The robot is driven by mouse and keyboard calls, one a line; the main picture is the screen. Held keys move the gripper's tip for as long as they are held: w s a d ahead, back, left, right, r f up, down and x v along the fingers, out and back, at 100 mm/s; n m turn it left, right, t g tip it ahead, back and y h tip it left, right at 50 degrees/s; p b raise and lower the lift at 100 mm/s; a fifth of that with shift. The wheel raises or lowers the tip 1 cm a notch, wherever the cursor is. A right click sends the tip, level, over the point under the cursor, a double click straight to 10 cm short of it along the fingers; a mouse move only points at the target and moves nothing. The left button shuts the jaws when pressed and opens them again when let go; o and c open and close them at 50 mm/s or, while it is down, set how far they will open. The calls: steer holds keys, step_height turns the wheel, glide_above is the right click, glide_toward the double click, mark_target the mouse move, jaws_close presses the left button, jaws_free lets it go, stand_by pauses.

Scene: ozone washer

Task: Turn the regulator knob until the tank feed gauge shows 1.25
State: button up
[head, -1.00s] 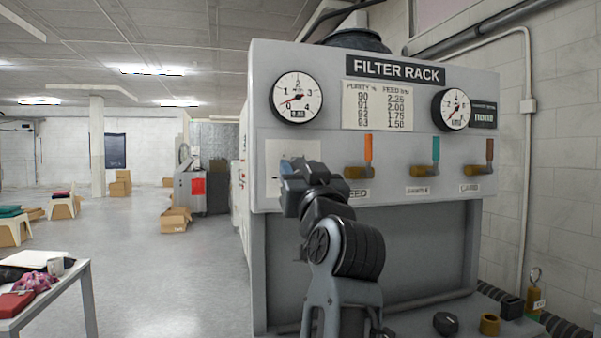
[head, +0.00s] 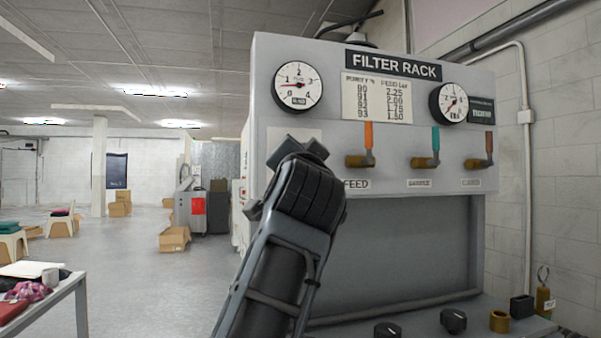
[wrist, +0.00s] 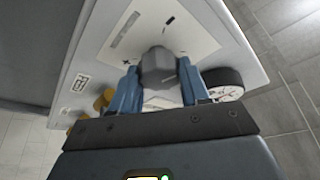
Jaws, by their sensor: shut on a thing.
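The regulator knob (wrist: 158,66), a dark grey faceted knob, stands on a white plate on the rack's front in the wrist view. My gripper (wrist: 160,88) has its blue fingers on either side of the knob, shut on it. In the head view my wrist hides the knob; part of its pale plate (head: 280,140) shows. The left round gauge (head: 298,86) above is the likely tank feed gauge; its red needle points left, at or slightly below 1. A gauge (wrist: 222,84) also shows beside my right finger.
The filter rack has a purity/feed chart (head: 384,99) and a second gauge (head: 454,102). Orange (head: 369,140), teal (head: 435,142) and brown (head: 489,145) valve levers stand right of my arm. Loose black knobs and brass parts lie on the lower ledge.

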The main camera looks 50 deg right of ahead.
steer(key=shift+m+g+b, duration=0.85)
steer(key=shift+m+g, duration=0.05)
steer(key=shift+m, duration=1)
steer(key=o, duration=1.1)
steer(key=shift+c, duration=0.2)
steer(key=shift+a, duration=0.1)
steer(key=b+v, duration=0.1)
steer(key=v, duration=0.6)
steer(key=shift+s+a+b, duration=0.2)
steer(key=shift+a+b, duration=0.1)
steer(key=shift+b, duration=0.1)
steer(key=shift+f, duration=0.15)
